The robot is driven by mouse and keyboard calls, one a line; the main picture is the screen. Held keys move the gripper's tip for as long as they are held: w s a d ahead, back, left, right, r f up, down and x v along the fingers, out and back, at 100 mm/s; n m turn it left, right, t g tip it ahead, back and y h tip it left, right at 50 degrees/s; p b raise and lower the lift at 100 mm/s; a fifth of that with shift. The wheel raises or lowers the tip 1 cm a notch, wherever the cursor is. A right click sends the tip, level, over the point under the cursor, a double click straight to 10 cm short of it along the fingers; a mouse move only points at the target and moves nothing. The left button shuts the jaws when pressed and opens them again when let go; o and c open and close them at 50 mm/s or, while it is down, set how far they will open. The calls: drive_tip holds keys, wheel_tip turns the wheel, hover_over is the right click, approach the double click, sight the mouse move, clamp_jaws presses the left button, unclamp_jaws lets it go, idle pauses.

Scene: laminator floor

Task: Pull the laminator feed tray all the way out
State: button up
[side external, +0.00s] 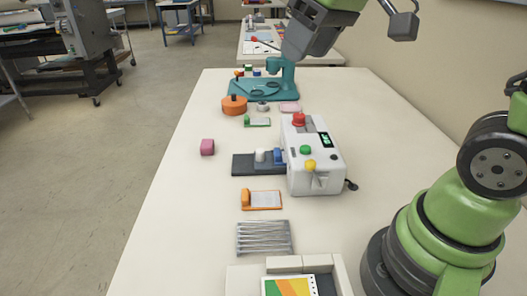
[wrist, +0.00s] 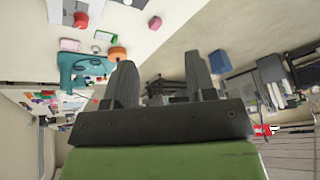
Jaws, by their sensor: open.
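The laminator (side external: 301,180) is a white box with red, green and yellow knobs and a small display, in the middle of the table in the side view. A dark flat feed tray (side external: 242,167) sticks out from its left side, with a white knob and a blue piece on top. My gripper (wrist: 160,62) is open and empty, high above the table's far end, well away from the tray. Part of the laminator, with its red knob (wrist: 81,19), seems to show at the wrist view's upper left.
A teal machine (side external: 285,78) stands at the table's far end, with an orange round piece (side external: 234,106) before it. A pink block (side external: 207,147) lies left of the tray.

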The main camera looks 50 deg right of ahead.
drive_tip(key=w+d+f+n+g, duration=0.35)
drive_tip(key=w+f, duration=0.45)
drive_tip(key=w, duration=0.3)
drive_tip(key=n+g+h, duration=0.1)
drive_tip(key=n, duration=0.3)
hover_over(261, 150)
drive_tip(key=shift+m, duration=0.25)
wheel_tip(261, 150, down, 11)
drive_tip(key=shift+a+f, duration=0.1)
drive_tip(key=shift+f, duration=0.1)
wheel_tip(261, 150, down, 10)
drive_tip(key=shift+f, duration=0.2)
drive_tip(key=shift+c, duration=0.3)
